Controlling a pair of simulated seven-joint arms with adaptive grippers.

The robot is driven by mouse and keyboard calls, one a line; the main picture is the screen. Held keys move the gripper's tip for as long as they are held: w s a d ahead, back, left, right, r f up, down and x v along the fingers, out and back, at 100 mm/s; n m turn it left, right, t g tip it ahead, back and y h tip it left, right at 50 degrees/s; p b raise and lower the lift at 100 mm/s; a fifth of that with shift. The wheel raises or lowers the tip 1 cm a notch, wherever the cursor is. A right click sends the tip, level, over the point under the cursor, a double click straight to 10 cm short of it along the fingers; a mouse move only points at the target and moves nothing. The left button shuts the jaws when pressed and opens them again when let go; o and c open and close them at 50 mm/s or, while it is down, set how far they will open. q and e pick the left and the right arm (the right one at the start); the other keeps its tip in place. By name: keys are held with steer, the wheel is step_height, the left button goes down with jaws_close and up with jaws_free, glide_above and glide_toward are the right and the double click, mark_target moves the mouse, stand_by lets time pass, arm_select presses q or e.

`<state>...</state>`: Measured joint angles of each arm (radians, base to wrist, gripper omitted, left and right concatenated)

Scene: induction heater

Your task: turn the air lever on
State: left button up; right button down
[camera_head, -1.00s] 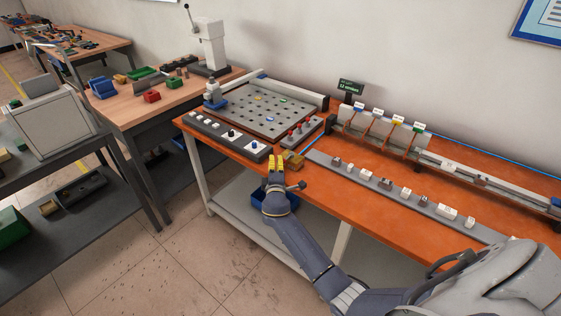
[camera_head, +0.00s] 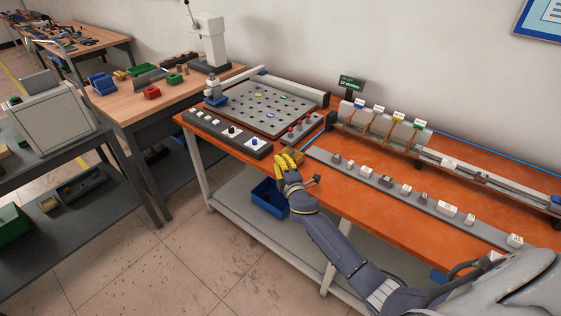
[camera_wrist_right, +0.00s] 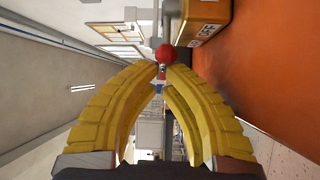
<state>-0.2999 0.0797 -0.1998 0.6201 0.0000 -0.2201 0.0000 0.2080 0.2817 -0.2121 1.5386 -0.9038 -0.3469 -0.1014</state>
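My right gripper (camera_head: 288,160) is at the front edge of the orange bench, beside a brass-yellow block (camera_head: 296,151). In the right wrist view its yellow fingers (camera_wrist_right: 166,68) curve inward until the tips almost meet. A round red knob (camera_wrist_right: 166,53) shows right at the tips; I take it for the air lever's end. I cannot tell whether the tips touch it or lie just short of it. The yellow block with dark lettering (camera_wrist_right: 204,20) is just above and right of the knob. The lever's shaft is not clearly visible. My left gripper is not in view.
A grey control strip (camera_head: 228,133) and a pegboard-like plate (camera_head: 265,107) lie left of the block. A grey rail with small parts (camera_head: 415,200) runs along the bench to the right. A blue bin (camera_head: 268,196) sits on the shelf below.

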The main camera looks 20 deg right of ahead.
steer(key=shift+s+d+r+y, duration=0.1)
steer(key=shift+s+d+y, duration=0.1)
steer(key=shift+y, duration=0.1)
steer(key=shift+s+d, duration=0.25)
steer(key=shift+s, duration=0.05)
steer(key=shift+s+d, duration=0.7)
steer(key=shift+d, duration=0.2)
steer(key=shift+s+d, duration=0.35)
steer(key=shift+d, duration=0.2)
steer(key=shift+a, duration=0.1)
stand_by(0.8)
steer(key=a, duration=0.4)
steer(key=shift+w+r, duration=0.2)
steer(key=shift+w, duration=0.1)
steer(key=s+d, duration=0.2)
steer(key=s, duration=0.8)
steer(key=shift+f, duration=0.2)
steer(key=shift+d, duration=0.1)
